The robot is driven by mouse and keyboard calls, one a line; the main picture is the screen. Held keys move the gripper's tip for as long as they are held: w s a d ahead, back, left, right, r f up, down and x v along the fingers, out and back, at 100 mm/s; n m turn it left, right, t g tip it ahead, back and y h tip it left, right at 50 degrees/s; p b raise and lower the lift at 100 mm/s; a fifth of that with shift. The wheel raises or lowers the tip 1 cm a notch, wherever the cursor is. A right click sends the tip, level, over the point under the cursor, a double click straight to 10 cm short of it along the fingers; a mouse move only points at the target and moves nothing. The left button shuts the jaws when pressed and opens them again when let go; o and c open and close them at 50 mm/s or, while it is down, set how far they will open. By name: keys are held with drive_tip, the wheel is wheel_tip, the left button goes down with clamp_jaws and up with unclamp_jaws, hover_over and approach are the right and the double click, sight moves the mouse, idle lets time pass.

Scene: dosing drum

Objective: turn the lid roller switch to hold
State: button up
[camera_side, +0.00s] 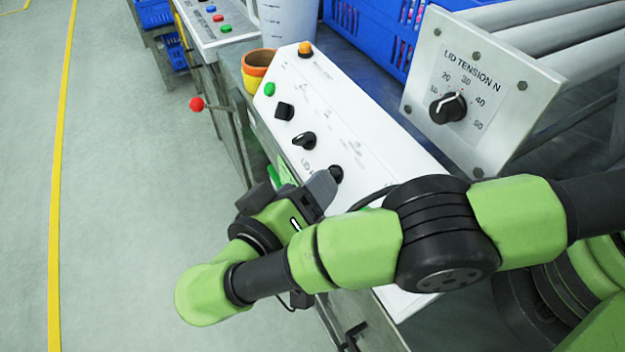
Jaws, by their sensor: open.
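A white sloped control panel (335,115) carries a row of dark controls. The lowest visible one is a black knob (336,173) beside printing that starts with "LID"; the rest of that label is hidden, and so is the knob's pointer setting. My gripper (300,190) is at the panel's lower left, with its grey finger right beside this knob in the picture. I cannot tell whether the finger touches it. The jaws are open, with nothing seen between them. My arm covers the lower part of the panel.
Above this knob are a black rotary knob (304,140), a square black control (284,111), a green button (269,89) and an orange lamp (305,49). A lid tension dial (448,108) is at upper right. A red ball lever (197,104) sticks out left. The left floor is clear.

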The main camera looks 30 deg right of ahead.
wheel_tip(320, 180, up, 7)
drive_tip(key=shift+s+a, duration=0.2)
drive_tip(key=shift+a, duration=0.1)
idle(0.4)
drive_tip(key=shift+r, duration=0.1)
